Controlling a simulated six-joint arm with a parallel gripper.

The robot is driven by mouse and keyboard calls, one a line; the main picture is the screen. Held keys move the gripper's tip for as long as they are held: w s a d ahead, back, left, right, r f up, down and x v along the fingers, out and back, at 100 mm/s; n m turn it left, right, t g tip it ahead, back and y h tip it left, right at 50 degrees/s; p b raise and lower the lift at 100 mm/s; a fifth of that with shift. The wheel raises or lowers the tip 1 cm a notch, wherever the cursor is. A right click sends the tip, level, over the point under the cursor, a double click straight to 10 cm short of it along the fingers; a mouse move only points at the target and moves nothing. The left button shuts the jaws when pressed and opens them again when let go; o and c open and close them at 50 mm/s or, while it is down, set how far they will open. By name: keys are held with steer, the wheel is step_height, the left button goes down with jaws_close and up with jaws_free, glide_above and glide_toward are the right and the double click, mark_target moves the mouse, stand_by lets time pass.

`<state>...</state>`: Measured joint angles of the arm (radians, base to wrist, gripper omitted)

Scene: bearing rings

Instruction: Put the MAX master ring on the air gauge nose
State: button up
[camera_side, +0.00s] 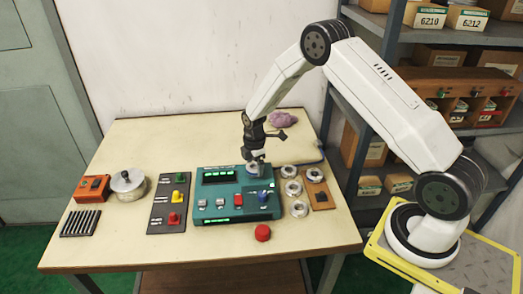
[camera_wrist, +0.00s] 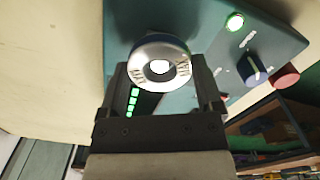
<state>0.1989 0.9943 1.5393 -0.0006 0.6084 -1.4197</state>
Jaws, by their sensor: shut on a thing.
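My gripper (camera_wrist: 161,85) is shut on a shiny steel ring (camera_wrist: 143,78) with dark engraved letters on its face, seeming to read MAX at the right. A pale bright spot shows in its hole, and a dark blue edge shows behind its upper rim. In the side view my gripper (camera_side: 254,158) points down over the back of the green air gauge box (camera_side: 205,209), with the ring (camera_side: 252,168) low at its tips. The gauge nose is largely hidden by the ring and gripper; I cannot tell whether the ring is around it.
Several loose steel rings (camera_side: 294,188) lie right of the gauge, beside a brown board (camera_side: 322,198). A red button (camera_side: 262,232) stands in front. A dark panel with coloured knobs (camera_side: 158,212) and a round metal pot (camera_side: 130,190) are left. The front table edge is clear.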

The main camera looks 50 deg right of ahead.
steer(key=shift+f, duration=0.5)
stand_by(0.9)
steer(key=o, duration=1.3)
steer(key=shift+r, duration=3.75)
